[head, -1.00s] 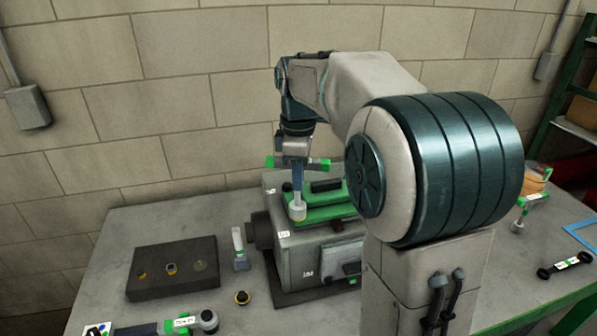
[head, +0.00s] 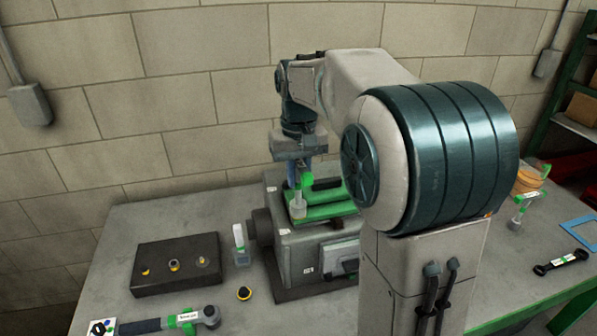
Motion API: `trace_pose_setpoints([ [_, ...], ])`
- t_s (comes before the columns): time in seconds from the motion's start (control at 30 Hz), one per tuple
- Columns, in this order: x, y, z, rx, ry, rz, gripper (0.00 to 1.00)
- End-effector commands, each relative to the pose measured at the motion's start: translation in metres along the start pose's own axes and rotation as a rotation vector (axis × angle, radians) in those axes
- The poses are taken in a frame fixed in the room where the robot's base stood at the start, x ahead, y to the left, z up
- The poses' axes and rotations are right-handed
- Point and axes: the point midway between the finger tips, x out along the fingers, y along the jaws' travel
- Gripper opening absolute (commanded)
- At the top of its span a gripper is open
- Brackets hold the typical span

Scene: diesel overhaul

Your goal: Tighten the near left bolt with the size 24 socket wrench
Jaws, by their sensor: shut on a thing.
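My gripper (head: 298,165) points down over the engine block (head: 318,252) and is shut on a socket wrench (head: 307,182) with green handle ends. The handle is turned mostly toward and away from the camera. The wrench's pale socket end (head: 298,208) is down at the near left corner of the green cover (head: 330,208) on top of the block. The near left bolt is hidden, apparently beneath the socket. I cannot tell whether the socket is seated on it. The size marking on the wrench is not readable.
At right are another green-handled tool (head: 520,212), a dark double-ended wrench (head: 562,262) and a blue frame (head: 583,229).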

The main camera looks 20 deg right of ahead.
Motion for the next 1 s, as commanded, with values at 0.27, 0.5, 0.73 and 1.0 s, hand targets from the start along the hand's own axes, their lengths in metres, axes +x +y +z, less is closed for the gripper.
trace_pose_setpoints([
  [0.27, -0.0011, -0.0004, -0.0002, 0.318, 0.002, 0.0, 0.0],
  [0.5, -0.0006, -0.0007, 0.0, 0.594, 0.001, 0.0, 0.0],
  [0.73, -0.0004, -0.001, 0.0, 0.858, 0.001, 0.0, 0.0],
  [1.0, -0.0002, -0.0013, -0.0002, 1.169, 0.002, -0.001, 0.0],
])
